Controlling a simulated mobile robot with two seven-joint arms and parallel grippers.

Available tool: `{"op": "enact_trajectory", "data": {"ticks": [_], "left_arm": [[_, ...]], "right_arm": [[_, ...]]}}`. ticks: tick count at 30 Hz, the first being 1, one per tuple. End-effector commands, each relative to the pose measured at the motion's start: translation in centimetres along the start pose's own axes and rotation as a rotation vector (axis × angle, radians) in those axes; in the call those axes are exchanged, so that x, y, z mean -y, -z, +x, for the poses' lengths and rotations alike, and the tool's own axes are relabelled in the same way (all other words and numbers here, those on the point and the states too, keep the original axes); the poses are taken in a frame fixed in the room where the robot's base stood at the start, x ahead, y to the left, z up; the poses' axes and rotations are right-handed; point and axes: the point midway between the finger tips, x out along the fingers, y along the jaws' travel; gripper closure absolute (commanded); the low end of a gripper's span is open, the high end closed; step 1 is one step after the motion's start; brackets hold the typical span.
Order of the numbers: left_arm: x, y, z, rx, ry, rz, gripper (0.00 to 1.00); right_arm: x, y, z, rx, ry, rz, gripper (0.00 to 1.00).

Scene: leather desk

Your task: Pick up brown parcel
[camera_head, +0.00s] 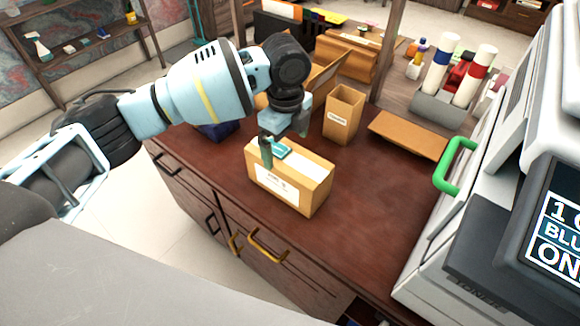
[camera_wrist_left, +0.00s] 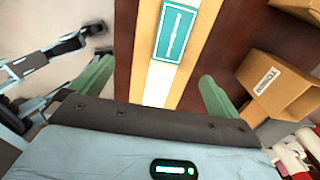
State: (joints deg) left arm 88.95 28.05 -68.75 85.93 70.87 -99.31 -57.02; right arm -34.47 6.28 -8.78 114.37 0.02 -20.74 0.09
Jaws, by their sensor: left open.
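The brown parcel (camera_head: 305,185) is a closed cardboard box with a white label on its front side, standing on the dark red-brown desk (camera_head: 365,225) near its front edge. A teal label and a pale tape strip are on its top. My left gripper (camera_head: 276,150) is at the parcel's left end, close above it. In the left wrist view the parcel (camera_wrist_left: 203,35) lies between the two green fingers of the gripper (camera_wrist_left: 155,92), which are apart with nothing held. Whether a finger touches the parcel I cannot tell. My right gripper does not show.
An open upright cardboard box (camera_head: 343,117) stands behind the parcel, and a flat cardboard piece (camera_head: 408,135) lies to its right. A dark blue item (camera_head: 217,130) is at the left. A white machine with a green handle (camera_head: 455,163) bounds the right. The desk right of the parcel is clear.

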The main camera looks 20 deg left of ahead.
Motion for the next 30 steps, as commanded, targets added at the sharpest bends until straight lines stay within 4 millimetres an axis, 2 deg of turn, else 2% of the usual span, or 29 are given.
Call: {"op": "enact_trajectory", "data": {"ticks": [7,14,24,30], "left_arm": [[0.0,0.0,2.4,0.000,-0.004,-0.001,0.00],[0.1,0.0,3.1,0.000,-0.003,0.000,0.00],[0.5,-0.1,7.3,0.001,-0.002,-0.001,0.00],[0.6,-0.1,7.8,0.001,0.000,0.000,0.00]], "right_arm": [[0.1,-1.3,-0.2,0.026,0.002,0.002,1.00],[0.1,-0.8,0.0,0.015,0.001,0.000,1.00],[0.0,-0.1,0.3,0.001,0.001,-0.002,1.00],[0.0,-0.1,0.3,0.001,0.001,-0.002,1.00]]}}
